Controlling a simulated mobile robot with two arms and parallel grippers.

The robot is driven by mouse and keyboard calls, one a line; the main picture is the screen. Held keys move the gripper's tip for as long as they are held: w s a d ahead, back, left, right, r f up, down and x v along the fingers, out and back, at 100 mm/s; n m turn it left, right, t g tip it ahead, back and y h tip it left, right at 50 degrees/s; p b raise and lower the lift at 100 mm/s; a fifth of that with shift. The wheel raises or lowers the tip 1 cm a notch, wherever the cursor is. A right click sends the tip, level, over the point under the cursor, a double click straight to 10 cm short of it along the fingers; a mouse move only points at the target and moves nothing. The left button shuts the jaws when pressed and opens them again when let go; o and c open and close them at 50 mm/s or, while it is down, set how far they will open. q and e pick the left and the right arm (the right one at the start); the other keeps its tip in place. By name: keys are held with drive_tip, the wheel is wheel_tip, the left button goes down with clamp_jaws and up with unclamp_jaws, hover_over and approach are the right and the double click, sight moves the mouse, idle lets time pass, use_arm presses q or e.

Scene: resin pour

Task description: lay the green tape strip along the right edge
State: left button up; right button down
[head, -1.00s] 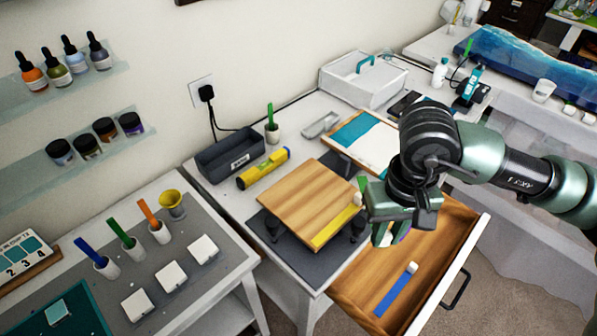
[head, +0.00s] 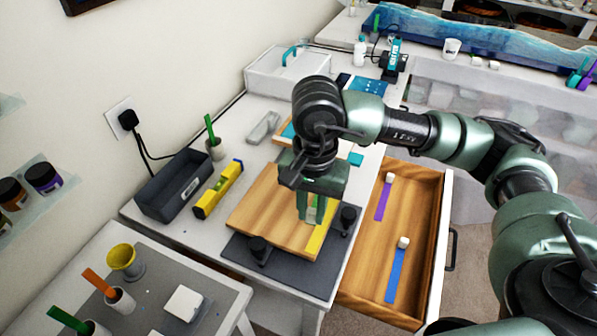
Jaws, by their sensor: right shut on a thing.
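The wooden board (head: 265,212) sits raised above a dark mat. A yellow strip (head: 318,243) lies along its lower right edge. My right gripper (head: 311,217) is over the board's right part, pointing down, with its fingers shut on the green tape strip. Only a little of the strip and a pale tab show between the fingers, and I cannot tell whether the strip touches the board. My gripper hides the board's far right corner. My left gripper is not in view.
Black knobs (head: 259,250) stand at the board's corners. The open drawer (head: 365,277) to the right holds a purple strip (head: 382,203) and a blue strip (head: 396,275), both with white tabs. A yellow level (head: 218,190) and a dark bin (head: 172,187) stand left of the board.

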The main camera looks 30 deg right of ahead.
drive_tip(key=w+d+r+n+p, duration=0.4)
drive_tip(key=w+d+r+n, duration=0.15)
drive_tip(key=n, duration=0.55)
drive_tip(key=w+d+r+n+p, duration=0.45)
drive_tip(key=w+r+n, duration=0.2)
drive_tip(key=n, duration=0.45)
drive_tip(key=f+m+b, duration=0.1)
drive_tip(key=f+b, duration=0.1)
drive_tip(key=d+f+m+b, duration=0.1)
drive_tip(key=m+b, duration=0.1)
drive_tip(key=f+m+b, duration=0.2)
drive_tip(key=shift+d+f, duration=0.3)
drive_tip(key=shift+f, duration=0.05)
wheel_tip(320, 180, down, 8)
drive_tip(key=shift+d+r+p, duration=0.1)
drive_tip(key=shift+p, duration=0.9)
wheel_tip(320, 180, down, 4)
drive_tip(key=shift+f+p, duration=0.1)
drive_tip(key=shift+p, duration=0.45)
drive_tip(key=shift+f, duration=0.4)
